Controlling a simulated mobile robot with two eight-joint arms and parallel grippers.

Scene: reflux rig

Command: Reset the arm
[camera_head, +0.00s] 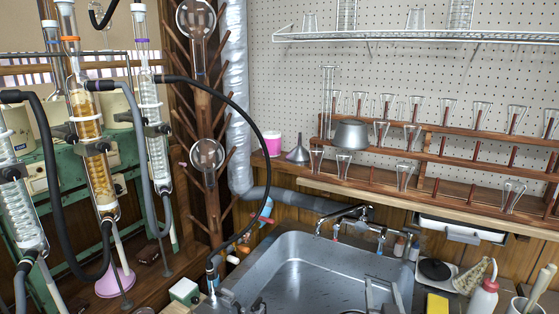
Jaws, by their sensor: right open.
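My right gripper (383,291) shows at the bottom edge of the head view, in front of the right part of the steel sink (310,267). Its fingers are apart and I see nothing between them. The rest of my right arm is cut off by the frame's lower edge. I cannot make out my left gripper in this view.
Glass condensers (95,150) with black hoses stand on a green frame at left. A tap (350,225) is behind the sink. Wooden racks (450,155) hold glassware. A hot plate (436,270), wash bottle (484,297) and yellow sponge (437,304) are at right.

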